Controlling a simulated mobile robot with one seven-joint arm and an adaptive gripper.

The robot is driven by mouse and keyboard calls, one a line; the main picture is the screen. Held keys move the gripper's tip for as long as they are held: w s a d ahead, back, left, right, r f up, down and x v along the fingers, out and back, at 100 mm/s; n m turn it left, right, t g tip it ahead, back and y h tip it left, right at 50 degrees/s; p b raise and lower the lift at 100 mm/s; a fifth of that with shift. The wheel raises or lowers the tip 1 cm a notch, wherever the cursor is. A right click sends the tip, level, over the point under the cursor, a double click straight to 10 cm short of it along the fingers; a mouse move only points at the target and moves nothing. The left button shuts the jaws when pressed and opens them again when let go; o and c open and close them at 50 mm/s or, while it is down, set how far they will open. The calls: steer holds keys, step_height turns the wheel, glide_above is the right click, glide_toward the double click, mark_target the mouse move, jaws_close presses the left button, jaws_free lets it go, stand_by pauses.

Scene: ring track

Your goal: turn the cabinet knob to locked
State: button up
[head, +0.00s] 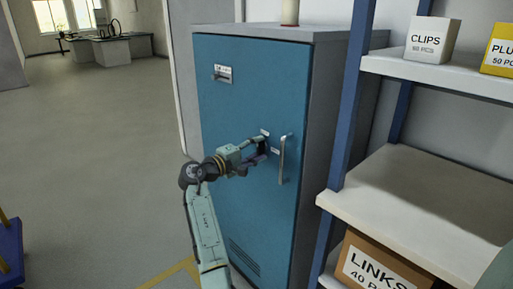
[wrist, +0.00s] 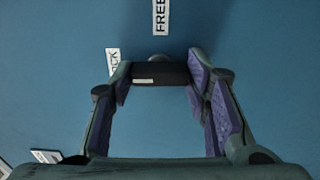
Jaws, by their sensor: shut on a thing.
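The blue cabinet (head: 235,85) stands ahead of me with its door closed. My gripper (head: 264,150) is at the door, just left of the upright door handle. In the wrist view my gripper (wrist: 158,88) is shut on the knob (wrist: 168,74), a dark bar lying crosswise between the purple finger pads. A short white mark is on the knob's left end, on the side of the LOCK label (wrist: 113,60). That label is partly hidden by the left finger. The FREE label (wrist: 160,15) is above the knob. In the head view the gripper mostly hides the knob.
The door handle (head: 282,160) is close to the right of my gripper. A shelf rack (head: 400,190) with blue posts, a CLIPS box (head: 431,40) and a LINKS box (head: 375,268) stands at the right. The floor (head: 110,150) to the left is open.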

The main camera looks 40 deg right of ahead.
stand_by(0.4)
steer(key=o, duration=1.2)
steer(key=shift+c, duration=0.2)
steer(key=a, duration=1.2)
steer(key=shift+s, duration=0.45)
